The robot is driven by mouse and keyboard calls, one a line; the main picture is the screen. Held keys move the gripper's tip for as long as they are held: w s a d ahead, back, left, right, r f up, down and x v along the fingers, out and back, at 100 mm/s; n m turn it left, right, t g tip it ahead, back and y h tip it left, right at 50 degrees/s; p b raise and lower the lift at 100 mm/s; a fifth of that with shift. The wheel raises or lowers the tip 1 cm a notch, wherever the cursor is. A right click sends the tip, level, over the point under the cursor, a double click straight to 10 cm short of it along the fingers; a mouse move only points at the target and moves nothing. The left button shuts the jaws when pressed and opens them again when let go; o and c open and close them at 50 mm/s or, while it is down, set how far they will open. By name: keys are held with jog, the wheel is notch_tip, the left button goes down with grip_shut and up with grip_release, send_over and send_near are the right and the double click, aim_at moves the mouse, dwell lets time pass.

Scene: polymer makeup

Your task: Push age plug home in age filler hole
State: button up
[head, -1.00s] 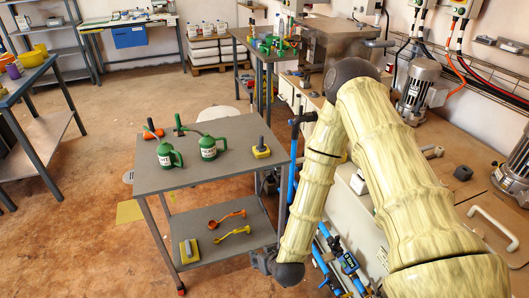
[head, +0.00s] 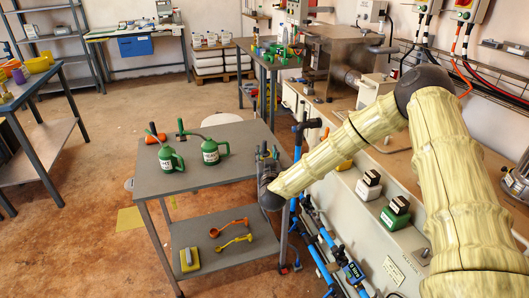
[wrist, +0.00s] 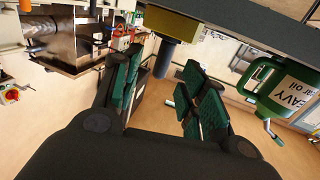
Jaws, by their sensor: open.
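My gripper (head: 268,165) is at the right edge of the grey cart top (head: 225,140), beside the spot where a yellow-based, dark-handled piece stood. In the wrist view, my gripper (wrist: 160,88) has its green-padded fingers spread, with nothing clamped between them. The yellow-based piece (wrist: 172,24) shows past the fingertips, its dark handle pointing down in that upside-down picture; they look apart. My gripper hides it in the head view. I cannot tell whether this is the age plug. I cannot make out the age filler hole.
Two green oil cans (head: 170,158) (head: 211,151) and an orange-based, dark-handled piece (head: 153,134) stand on the cart. The lower shelf (head: 220,236) carries orange and yellow tools. Dark-topped pieces (head: 369,185) (head: 395,212) stand on a ledge at right. Blue pipes (head: 318,240) run beside the cart.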

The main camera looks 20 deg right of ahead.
aim_at(265, 147)
jog(key=shift+p+x, duration=0.45)
jog(key=shift+x, duration=2.55)
jog(key=shift+a+f, duration=0.15)
grip_shut()
